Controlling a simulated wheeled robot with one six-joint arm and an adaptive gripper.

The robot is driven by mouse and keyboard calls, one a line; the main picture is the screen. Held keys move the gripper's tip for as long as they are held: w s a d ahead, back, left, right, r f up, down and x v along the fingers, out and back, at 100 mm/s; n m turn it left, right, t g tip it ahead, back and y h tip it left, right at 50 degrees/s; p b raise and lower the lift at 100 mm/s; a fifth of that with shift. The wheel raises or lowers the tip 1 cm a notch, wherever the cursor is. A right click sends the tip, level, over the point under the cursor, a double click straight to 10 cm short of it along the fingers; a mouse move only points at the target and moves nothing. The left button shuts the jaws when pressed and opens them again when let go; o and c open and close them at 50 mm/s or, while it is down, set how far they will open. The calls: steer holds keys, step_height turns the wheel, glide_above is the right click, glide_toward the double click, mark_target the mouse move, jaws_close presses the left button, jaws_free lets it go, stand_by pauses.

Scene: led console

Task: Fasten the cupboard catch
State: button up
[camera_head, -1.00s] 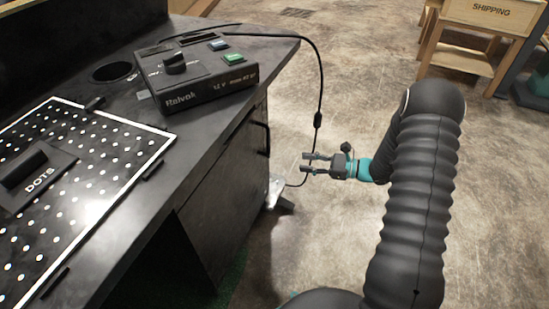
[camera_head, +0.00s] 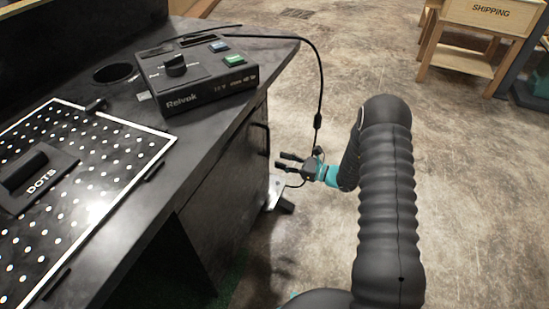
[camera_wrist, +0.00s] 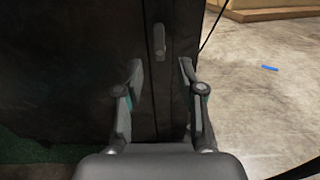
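The dark cupboard (camera_head: 222,190) is under the right end of the black bench. In the wrist view its front (camera_wrist: 80,70) fills the left and middle, with a vertical seam. The catch, a small grey upright lever (camera_wrist: 159,40), is on the strip beside that seam, beyond my fingertips. In the head view I cannot make the catch out clearly. My gripper (camera_head: 283,162) is beside the cupboard's right side, apart from it. In the wrist view my gripper (camera_wrist: 160,82) has its two fingers spread, with nothing between them.
The black bench top (camera_head: 215,128) carries the Relvok box (camera_head: 195,80) and a dotted panel (camera_head: 75,150). A black cable (camera_head: 320,90) hangs from the box near my gripper.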

steer(key=shift+x, duration=1.8)
jaws_close()
